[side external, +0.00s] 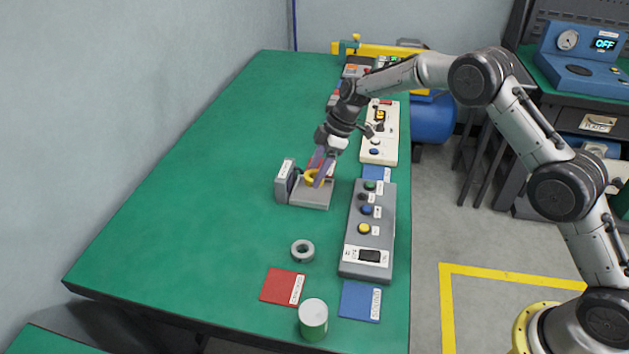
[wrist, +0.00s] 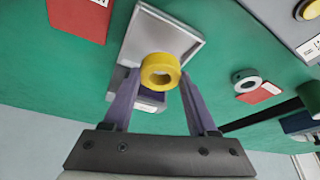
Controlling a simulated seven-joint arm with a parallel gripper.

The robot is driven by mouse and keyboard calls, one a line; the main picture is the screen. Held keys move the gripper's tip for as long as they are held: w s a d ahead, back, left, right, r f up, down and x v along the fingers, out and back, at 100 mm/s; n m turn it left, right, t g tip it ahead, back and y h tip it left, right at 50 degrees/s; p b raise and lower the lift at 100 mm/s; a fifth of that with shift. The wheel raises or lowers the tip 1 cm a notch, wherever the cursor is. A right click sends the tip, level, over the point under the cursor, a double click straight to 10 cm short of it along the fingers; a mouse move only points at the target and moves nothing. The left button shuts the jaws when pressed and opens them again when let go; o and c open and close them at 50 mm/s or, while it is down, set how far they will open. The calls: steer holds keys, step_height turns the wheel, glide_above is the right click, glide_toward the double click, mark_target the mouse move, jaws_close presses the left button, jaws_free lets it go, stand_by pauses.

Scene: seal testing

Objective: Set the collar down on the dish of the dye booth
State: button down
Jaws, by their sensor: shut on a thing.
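The collar is a yellow ring (side external: 312,178), held between the two purple fingers of my gripper (side external: 322,168). In the wrist view the collar (wrist: 160,70) sits between the fingertips of my gripper (wrist: 161,82), its hole facing the camera. The dye booth (side external: 284,182) is a grey unit with an upright labelled back and a flat, rimmed dish (side external: 312,194). The collar is over the dish in both views; the dish (wrist: 150,35) shows behind it in the wrist view. I cannot tell whether the collar touches the dish. The fingers hide part of the booth.
A grey control panel (side external: 368,225) with several buttons stands close on the right. A loose grey ring (side external: 302,250), red mat (side external: 282,286), blue mat (side external: 360,300) and green-and-white can (side external: 313,318) are nearer the front. The green table (side external: 200,190) is clear to the left.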

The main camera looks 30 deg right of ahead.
mark_target(309, 192)
steer(key=shift+w+a+f, duration=0.1)
steer(key=shift+w+f, duration=0.15)
steer(key=shift+w, duration=0.05)
steer(key=shift+w+f, duration=0.1)
steer(key=shift+f, duration=1.55)
steer(key=shift+f, duration=0.1)
steer(key=shift+c, duration=2.3)
jaws_free()
steer(key=shift+f, duration=0.1)
